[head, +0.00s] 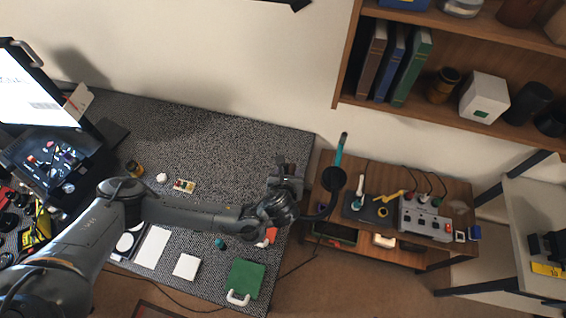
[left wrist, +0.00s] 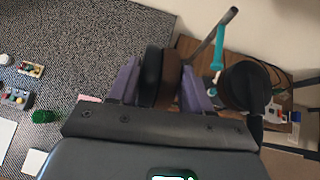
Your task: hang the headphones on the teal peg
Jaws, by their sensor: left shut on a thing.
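The headphones are dark. My left gripper (head: 286,186) is shut on one ear cup (left wrist: 151,76), which sits between its purple fingers in the left wrist view, with a brown pad on its right. The other ear cup (head: 333,179) hangs free to the right of the gripper; it also shows in the left wrist view (left wrist: 244,86). A thin dark band curves below the cups in the head view. The teal peg (head: 339,152) rises just behind the free cup, which hides its lower part; it also shows in the left wrist view (left wrist: 218,48). I cannot tell whether they touch.
A wooden side table (head: 405,180) bears a grey box (head: 425,218) and small tools. A shelf with books (head: 411,68) hangs above it. The wall area left of the shelf is bare.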

